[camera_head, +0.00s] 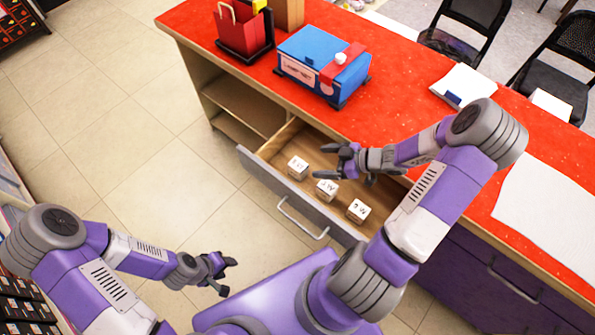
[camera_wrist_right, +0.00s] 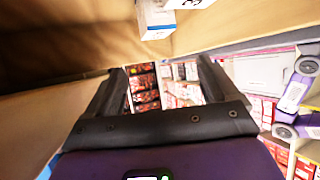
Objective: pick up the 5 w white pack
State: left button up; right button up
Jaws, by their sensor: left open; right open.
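Three small white packs stand in the open drawer (camera_head: 258,166). The one nearest me, the 5 w white pack (camera_head: 358,210), has a small label that looks like "5 W" upside down. The middle pack (camera_head: 326,190) and the far pack (camera_head: 298,167) carry other small lettering. My right gripper (camera_head: 324,160) is open and empty above the drawer, over its far part, apart from the packs. In the right wrist view, its fingers (camera_wrist_right: 160,70) are spread, and a white pack (camera_wrist_right: 155,22) shows at the top edge. My left gripper (camera_head: 228,275) is open and empty over the floor.
The red counter top (camera_head: 400,110) is above the drawer. On it stand a blue box (camera_head: 322,65), a red bag (camera_head: 240,30) and white papers (camera_head: 467,84). Black chairs (camera_head: 555,65) stand behind. The tiled floor at left is clear.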

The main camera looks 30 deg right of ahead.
aim_at(302, 166)
notch_tip(302, 166, down, 3)
jog(key=shift+b, duration=0.45)
jog(key=shift+w+a+f, duration=0.15)
jog(key=shift+w+a, duration=0.3)
jog(key=b+x, duration=0.3)
jog(key=x, duration=0.3)
jog(key=c, duration=1.4)
